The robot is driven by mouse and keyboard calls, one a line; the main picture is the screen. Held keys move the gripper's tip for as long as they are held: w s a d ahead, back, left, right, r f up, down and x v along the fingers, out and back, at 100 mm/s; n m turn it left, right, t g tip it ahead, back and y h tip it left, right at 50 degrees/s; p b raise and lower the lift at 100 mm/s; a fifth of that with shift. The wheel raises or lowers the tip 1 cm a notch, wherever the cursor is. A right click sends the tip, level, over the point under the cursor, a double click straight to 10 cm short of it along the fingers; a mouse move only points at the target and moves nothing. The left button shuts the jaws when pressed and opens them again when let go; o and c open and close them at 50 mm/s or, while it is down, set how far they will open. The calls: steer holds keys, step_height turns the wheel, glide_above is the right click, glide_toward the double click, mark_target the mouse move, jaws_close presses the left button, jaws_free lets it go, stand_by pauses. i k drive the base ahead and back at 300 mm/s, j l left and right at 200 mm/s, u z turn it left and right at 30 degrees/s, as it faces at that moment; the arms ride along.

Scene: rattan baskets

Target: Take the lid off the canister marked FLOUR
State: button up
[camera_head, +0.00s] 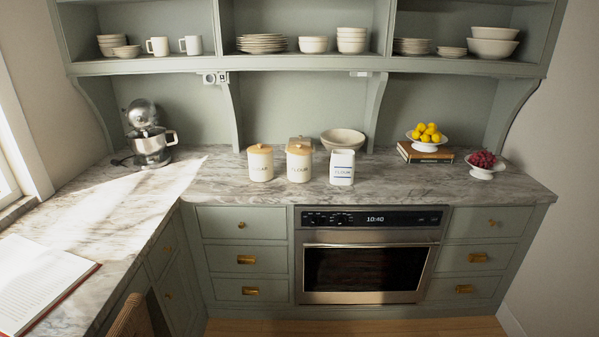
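Three pale canisters stand upright in a loose group on the marble counter. The left round canister (260,167) has a tan lid (260,149) on it; its lettering is too small to read surely. The middle round canister (299,168) also wears a tan lid (299,148), and its lettering looks like FLOUR, though blurred. The right canister (341,172) is white and squarer, with small dark lettering between lines that I cannot read surely. My gripper is not in view.
A tan-topped object (300,140) and a shallow bowl (342,139) stand close behind the canisters. A mixer (147,134) is left, a lemon stand (424,146) on books and a grape dish (482,172) right. Shelves overhang the counter. The counter (225,180) left of the canisters is clear.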

mark_target(298, 149)
steer(key=i+u, duration=0.15)
steer(key=i, duration=0.35)
steer(key=i+l+u, duration=0.1)
steer(key=i, duration=0.35)
steer(key=i+l+u, duration=0.15)
steer(key=i, duration=0.35)
steer(key=i+l+u, duration=0.1)
steer(key=i, duration=0.35)
steer(key=i+l+u, duration=0.15)
steer(key=i+l, duration=0.15)
steer(key=i, duration=0.2)
steer(key=i+l+u, duration=0.1)
steer(key=i+l, duration=0.15)
steer(key=i, duration=0.2)
